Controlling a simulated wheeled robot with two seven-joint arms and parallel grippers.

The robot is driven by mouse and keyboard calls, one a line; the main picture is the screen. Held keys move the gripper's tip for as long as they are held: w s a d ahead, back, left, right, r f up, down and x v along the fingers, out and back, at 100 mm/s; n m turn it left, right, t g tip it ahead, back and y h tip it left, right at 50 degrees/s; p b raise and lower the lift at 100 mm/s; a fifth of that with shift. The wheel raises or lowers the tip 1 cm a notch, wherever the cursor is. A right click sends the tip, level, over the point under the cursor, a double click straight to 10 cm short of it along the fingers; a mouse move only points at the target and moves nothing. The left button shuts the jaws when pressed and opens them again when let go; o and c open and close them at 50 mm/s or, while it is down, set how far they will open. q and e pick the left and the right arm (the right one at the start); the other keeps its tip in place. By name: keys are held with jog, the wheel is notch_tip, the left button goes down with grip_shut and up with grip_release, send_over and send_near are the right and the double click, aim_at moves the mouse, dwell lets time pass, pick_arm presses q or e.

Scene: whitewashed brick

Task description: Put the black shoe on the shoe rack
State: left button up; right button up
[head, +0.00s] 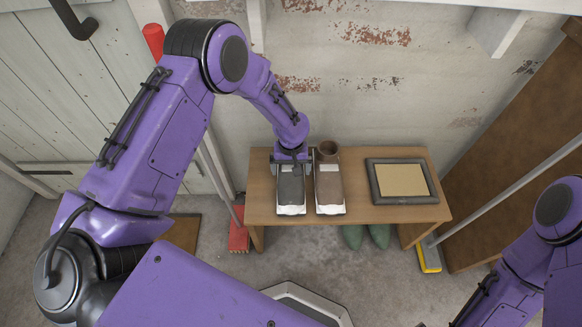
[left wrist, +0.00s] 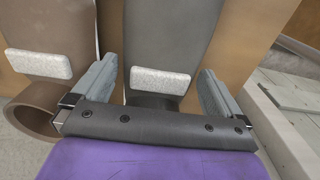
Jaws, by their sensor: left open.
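The black shoe (head: 291,186) stands on the wooden bench (head: 375,214), which seems to be the shoe rack, with its white-edged toe towards the front edge. My left gripper (head: 291,154) is open at the shoe's back end. In the left wrist view the open fingers of my left gripper (left wrist: 158,82) are on both sides of the black shoe (left wrist: 165,45), near a pale patch on it. Whether they touch it I cannot tell. My right arm shows at the lower right of the head view, but its gripper is out of view.
A brown shoe (head: 328,186) stands close to the right of the black one. A dark-framed tray (head: 374,181) lies farther right on the bench. Green boots (head: 379,235) stand below. A red broom (head: 238,236) is at the left and a yellow-headed one (head: 430,258) at the right.

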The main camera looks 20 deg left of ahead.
pick_arm(q)
notch_tip(320, 180, up, 12)
jog(key=p, duration=0.3)
dwell(0.3)
jog(key=n+t, duration=0.1)
jog(key=t, duration=0.5)
send_near(281, 175)
jog(key=x, duration=0.4)
jog(key=shift+w+f, duration=0.1)
jog(key=shift+f, duration=0.15)
jog(key=s+a+f, duration=0.1)
jog(key=s, duration=0.2)
jog(key=s+a+y, duration=0.1)
jog(key=s, duration=0.3)
jog(key=s+a+f+y, duration=0.1)
jog(key=s+a, duration=0.1)
jog(key=s, duration=0.1)
jog(key=shift+s+f+n, duration=0.15)
jog(key=shift+f+n, duration=0.15)
jog(key=s+a+f+g+y, duration=0.1)
jog(key=s+a+f+g, duration=0.15)
jog(key=s, duration=0.95)
notch_tip(281, 175, up, 14)
jog(key=s+p, duration=0.1)
jog(key=p, duration=1.3)
jog(key=shift+s+r, duration=0.2)
